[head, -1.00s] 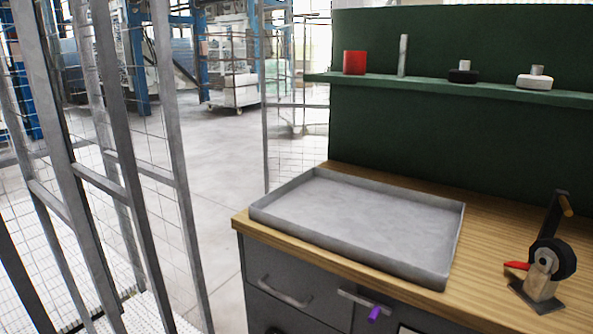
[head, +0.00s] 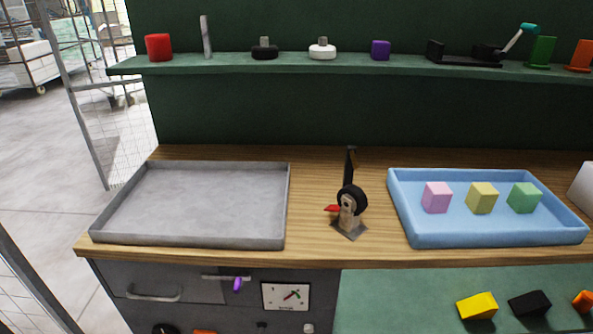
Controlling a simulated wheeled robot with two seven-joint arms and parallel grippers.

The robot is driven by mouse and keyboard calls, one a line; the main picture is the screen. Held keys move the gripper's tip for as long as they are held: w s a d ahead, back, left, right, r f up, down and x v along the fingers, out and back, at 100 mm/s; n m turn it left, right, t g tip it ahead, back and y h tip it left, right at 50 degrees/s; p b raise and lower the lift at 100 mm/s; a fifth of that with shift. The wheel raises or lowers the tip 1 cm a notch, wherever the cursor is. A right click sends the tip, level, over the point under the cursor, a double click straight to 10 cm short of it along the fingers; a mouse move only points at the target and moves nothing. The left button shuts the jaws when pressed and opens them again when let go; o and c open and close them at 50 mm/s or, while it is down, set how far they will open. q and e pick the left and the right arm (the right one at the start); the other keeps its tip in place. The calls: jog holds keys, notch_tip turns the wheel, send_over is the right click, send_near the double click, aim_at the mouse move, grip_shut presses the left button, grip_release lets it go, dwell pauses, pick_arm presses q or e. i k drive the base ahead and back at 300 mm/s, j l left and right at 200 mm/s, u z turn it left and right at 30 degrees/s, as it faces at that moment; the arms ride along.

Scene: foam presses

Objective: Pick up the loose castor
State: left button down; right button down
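No part is plain to me as the loose castor. A device with a black wheel (head: 352,199), a beige body, a red lever and a flat grey foot stands on the wooden bench. A dark upright arm rises behind its wheel. On the green shelf stand a black disc with a grey stem (head: 264,49) and a white disc with a grey stem (head: 322,49). A dark round thing (head: 165,329) is cut off at the bottom edge, too little shown to name. Neither gripper is in view.
An empty grey tray (head: 284,205) lies left on the bench (head: 310,190). A blue tray (head: 420,240) with pink, yellow and green blocks lies right. Grey drawers (head: 150,281) are below. A green surface (head: 400,300) holds yellow and black blocks. Wire fencing stands left.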

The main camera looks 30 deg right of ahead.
aim_at(352, 201)
jog(key=z, duration=1.25)
